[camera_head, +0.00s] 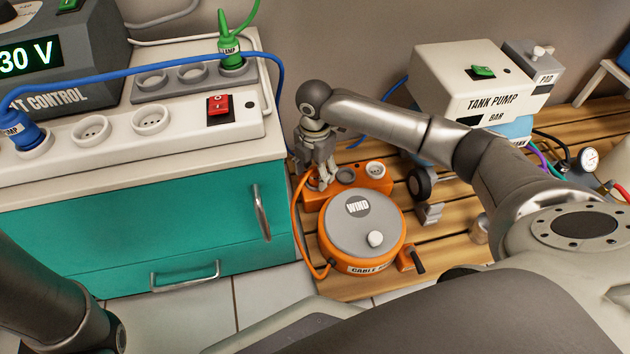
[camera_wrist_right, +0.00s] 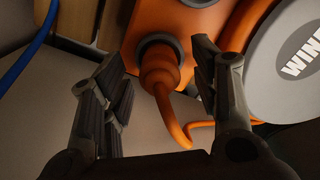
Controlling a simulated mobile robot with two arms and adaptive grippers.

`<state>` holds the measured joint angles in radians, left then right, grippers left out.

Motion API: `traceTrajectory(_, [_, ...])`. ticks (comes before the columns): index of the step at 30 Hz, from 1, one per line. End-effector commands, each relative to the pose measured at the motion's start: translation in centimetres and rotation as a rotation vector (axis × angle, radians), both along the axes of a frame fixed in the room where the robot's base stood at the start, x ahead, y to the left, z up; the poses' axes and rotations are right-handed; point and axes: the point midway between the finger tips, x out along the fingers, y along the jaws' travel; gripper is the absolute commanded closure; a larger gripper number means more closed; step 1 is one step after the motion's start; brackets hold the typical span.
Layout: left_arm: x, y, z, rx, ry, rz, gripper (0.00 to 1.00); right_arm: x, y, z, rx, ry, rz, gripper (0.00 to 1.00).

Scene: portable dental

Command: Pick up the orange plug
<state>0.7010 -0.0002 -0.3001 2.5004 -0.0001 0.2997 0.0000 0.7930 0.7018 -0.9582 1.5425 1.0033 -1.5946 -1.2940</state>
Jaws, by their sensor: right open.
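The orange plug (camera_wrist_right: 160,68) sits in a dark round socket of the orange socket box (camera_wrist_right: 150,18), with its orange cable curving down and to the right in the right wrist view. My right gripper (camera_wrist_right: 163,82) is open, with one finger on either side of the plug and gaps between them. In the head view my right gripper (camera_head: 322,182) points down at the left end of the socket box (camera_head: 376,186), and mostly hides the plug there. My left gripper is out of view; only part of my left arm shows at the lower left.
The orange cable reel (camera_head: 390,245) with its grey lid stands just in front of the socket box. The white and teal cabinet (camera_head: 150,240) is close on the left, with a blue cable running over it. The tank pump (camera_head: 470,85) stands behind on the wooden slats.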

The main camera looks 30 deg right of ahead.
Motion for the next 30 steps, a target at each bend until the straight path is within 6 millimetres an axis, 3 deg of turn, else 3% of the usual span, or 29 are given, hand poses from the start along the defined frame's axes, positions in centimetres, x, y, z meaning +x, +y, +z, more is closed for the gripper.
traceTrajectory(7, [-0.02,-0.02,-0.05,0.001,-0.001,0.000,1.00,0.00,-0.01,-0.06,0.000,0.000,0.000,0.44])
traceTrajectory(19, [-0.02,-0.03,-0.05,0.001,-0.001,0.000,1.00,-0.01,-0.01,-0.06,0.000,0.000,0.000,0.96])
traceTrajectory(30, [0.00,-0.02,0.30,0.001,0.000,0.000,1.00,0.01,0.00,0.25,0.000,0.000,0.000,0.96])
